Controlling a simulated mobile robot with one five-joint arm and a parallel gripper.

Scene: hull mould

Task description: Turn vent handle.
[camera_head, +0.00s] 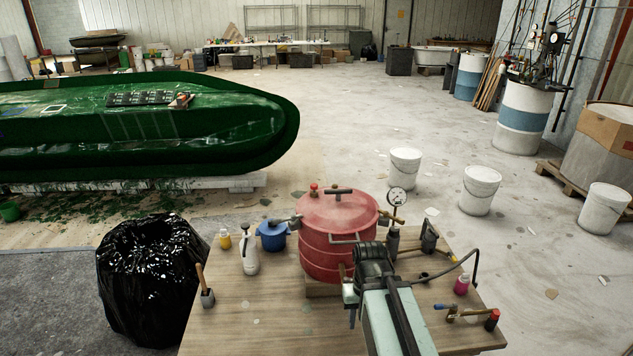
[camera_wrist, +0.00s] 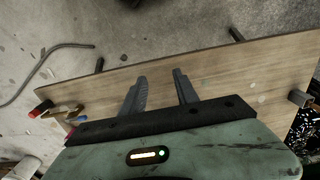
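The red pressure pot (camera_head: 328,239) stands on the wooden table in the head view. Its lid carries a black T-shaped handle (camera_head: 338,191), a red knob (camera_head: 314,188) and a pressure gauge (camera_head: 397,196) on the right. A grey fitting (camera_head: 284,221) sticks out at its left. I cannot tell which of these is the vent handle. My arm reaches up in front of the pot and hides part of its lower right side. In the wrist view my gripper (camera_wrist: 160,85) has its two fingers apart, with nothing between them, above the tabletop. The pot does not show there.
On the wooden table (camera_head: 260,325) stand a white spray bottle (camera_head: 249,252), a blue pot (camera_head: 272,236), a pink bottle (camera_head: 461,285) and a brass valve fitting (camera_head: 465,313). A black hose curves at the right. A black bag (camera_head: 150,280) stands left; white buckets (camera_head: 481,190) stand behind.

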